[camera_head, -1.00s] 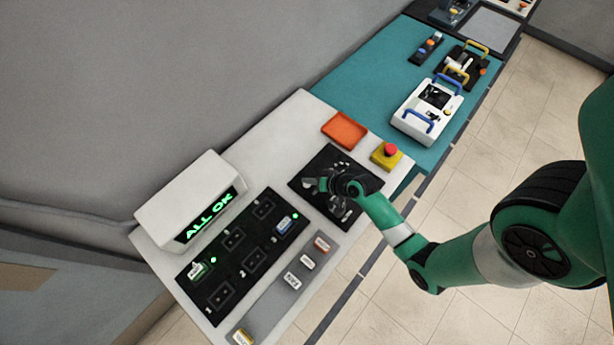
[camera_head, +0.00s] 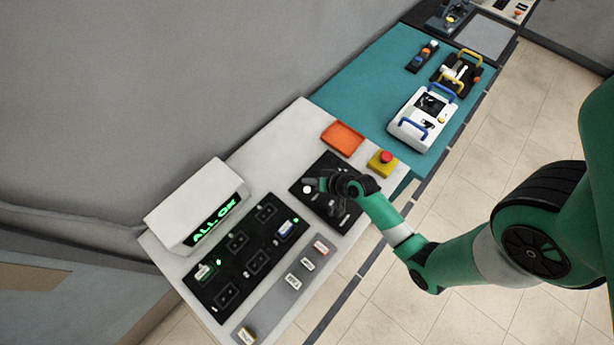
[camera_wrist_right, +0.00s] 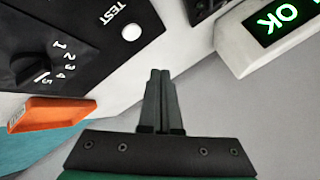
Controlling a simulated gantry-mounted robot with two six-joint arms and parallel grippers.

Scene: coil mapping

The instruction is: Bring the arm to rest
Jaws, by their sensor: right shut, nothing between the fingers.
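My right gripper (camera_wrist_right: 157,100) is shut and empty in the right wrist view, its two fingers pressed together above the white table. In the head view the right gripper (camera_head: 322,184) hangs over the black panel (camera_head: 312,205) beside a white round button (camera_head: 307,189). The wrist view shows that panel with the word TEST, the white button (camera_wrist_right: 131,33) and a black dial (camera_wrist_right: 31,69) with numbers. The fingertips are apart from the button. The white display box (camera_head: 190,205) reads ALL OK in green. My left gripper is not in view.
A black board (camera_head: 226,296) with numbered sockets holds two coil blocks with green lights lit near them. Several labelled blocks lie on a grey strip (camera_head: 271,311). An orange tray (camera_head: 342,138) and a red-topped yellow button box (camera_head: 381,163) stand behind the panel.

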